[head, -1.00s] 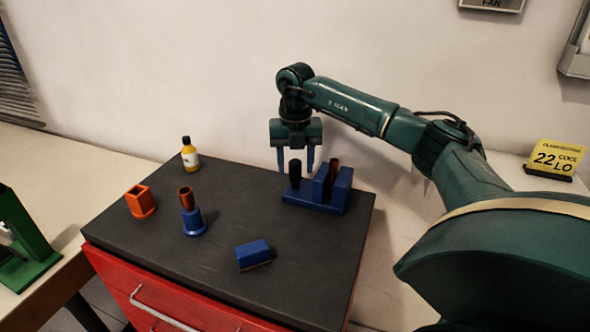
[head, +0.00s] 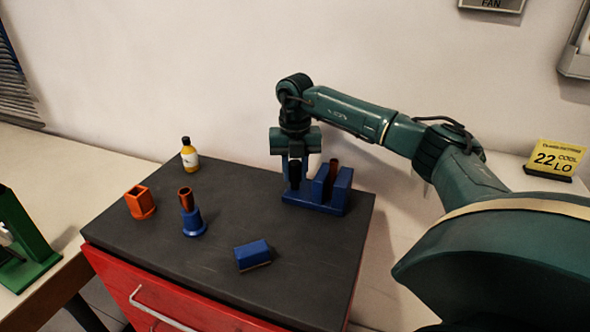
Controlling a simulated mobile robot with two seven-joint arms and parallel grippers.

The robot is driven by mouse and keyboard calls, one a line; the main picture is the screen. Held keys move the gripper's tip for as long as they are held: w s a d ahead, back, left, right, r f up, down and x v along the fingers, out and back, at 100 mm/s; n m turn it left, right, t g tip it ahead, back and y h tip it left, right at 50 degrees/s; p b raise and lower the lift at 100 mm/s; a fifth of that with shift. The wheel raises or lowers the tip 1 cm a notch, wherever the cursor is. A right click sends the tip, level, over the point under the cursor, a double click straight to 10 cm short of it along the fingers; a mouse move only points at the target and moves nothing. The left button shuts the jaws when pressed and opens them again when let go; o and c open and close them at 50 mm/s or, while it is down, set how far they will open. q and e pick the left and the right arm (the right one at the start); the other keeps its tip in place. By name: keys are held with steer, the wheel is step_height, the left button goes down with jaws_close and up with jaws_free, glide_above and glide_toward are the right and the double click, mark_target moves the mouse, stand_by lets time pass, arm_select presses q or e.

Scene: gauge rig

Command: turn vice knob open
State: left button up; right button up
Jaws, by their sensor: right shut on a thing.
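The blue vice (head: 318,207) stands at the back right of the dark cabinet top, its jaws upright with a brown cylindrical piece (head: 333,168) between them. The black knob (head: 294,179) stands upright at the vice's left end. My right gripper (head: 295,184) points straight down over that end, its fingers shut on the knob, one on either side of it. The fingers partly hide the knob's surroundings. My left gripper is out of view.
On the dark top (head: 145,248) stand an orange square holder (head: 140,204), a blue round holder (head: 193,222) with a brown cylinder (head: 186,197), a bottle (head: 189,155) and a blue block (head: 252,255). A green frame (head: 26,245) stands at far left.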

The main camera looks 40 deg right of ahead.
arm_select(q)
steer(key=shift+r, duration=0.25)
arm_select(e)
steer(key=shift+n, duration=0.3)
steer(key=shift+c, duration=0.5)
steer(key=shift+r+n+p, duration=0.15)
steer(key=shift+n+p, duration=0.65)
steer(key=shift+n, duration=0.2)
steer(key=n+p, duration=0.1)
steer(key=n, duration=0.1)
steer(key=shift+n, duration=0.4)
steer(key=n+p, duration=0.1)
steer(key=n, duration=0.1)
steer(key=shift+n, duration=0.3)
steer(key=n, duration=0.3)
steer(key=shift+n, duration=0.4)
steer(key=n+p, duration=0.1)
steer(key=n, duration=0.4)
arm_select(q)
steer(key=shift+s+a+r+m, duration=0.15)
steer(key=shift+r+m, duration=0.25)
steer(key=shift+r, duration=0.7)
arm_select(e)
steer(key=shift+n, duration=2.5)
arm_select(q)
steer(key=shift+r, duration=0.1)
